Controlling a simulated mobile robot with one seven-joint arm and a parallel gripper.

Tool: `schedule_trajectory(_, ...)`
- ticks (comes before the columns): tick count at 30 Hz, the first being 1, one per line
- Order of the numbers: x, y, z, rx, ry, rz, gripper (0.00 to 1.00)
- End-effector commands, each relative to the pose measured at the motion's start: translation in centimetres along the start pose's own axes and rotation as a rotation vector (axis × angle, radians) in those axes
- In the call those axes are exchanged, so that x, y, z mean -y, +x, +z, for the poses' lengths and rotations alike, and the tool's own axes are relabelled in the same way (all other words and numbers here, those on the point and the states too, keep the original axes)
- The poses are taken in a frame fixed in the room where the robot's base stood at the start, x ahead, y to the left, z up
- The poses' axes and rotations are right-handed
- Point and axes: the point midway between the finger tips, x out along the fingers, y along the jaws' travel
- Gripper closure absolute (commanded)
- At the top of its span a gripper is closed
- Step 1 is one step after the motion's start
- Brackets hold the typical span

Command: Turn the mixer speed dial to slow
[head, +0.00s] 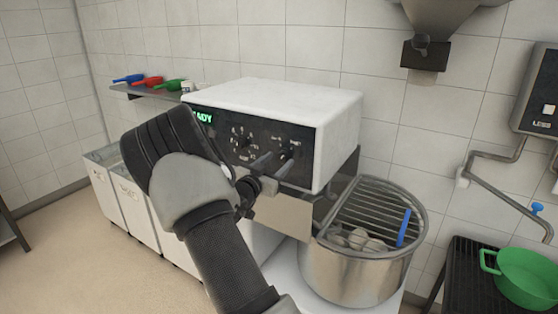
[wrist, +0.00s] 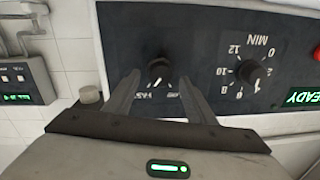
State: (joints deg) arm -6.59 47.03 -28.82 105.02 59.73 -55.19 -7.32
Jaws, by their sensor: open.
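The mixer's white control head (head: 290,95) has a dark front panel, seen upside down in the wrist view. The speed dial (wrist: 159,68) is a black knob on this panel, with small lettering beside it that seems to include FAST. A pale mark on the knob faces that lettering; its exact setting is too small to read. My gripper (head: 281,159) is open in front of the panel. In the wrist view its fingertips (wrist: 160,77) stand on either side of the speed dial, with gaps visible; contact in depth cannot be told.
A second dial (wrist: 251,72), marked MIN, sits beside the speed dial, near a green READY display (wrist: 302,97) and a red button (wrist: 317,53). Below is the steel bowl (head: 345,275) under a wire guard. A green pot (head: 526,275) stands at the right.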

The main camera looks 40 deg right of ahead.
Motion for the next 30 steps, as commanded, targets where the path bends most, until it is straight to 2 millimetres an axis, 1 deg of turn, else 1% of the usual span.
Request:
schedule_trajectory(1, 0.01, 0.56, -0.05, -0.001, 0.000, 0.000, 0.50)
schedule_trajectory(3, -0.01, 1.06, -0.05, -0.001, 0.000, 0.000, 0.50)
schedule_trajectory(6, 0.00, 1.47, -0.04, -0.001, 0.000, 0.000, 0.50)
schedule_trajectory(14, 0.01, 1.52, -0.02, 0.000, 0.000, 0.000, 0.50)
schedule_trajectory(21, 0.01, 1.50, -0.03, 0.000, 0.000, -0.001, 0.90)
schedule_trajectory(30, 0.06, 1.48, -0.10, 0.002, -0.032, -0.001, 0.91)
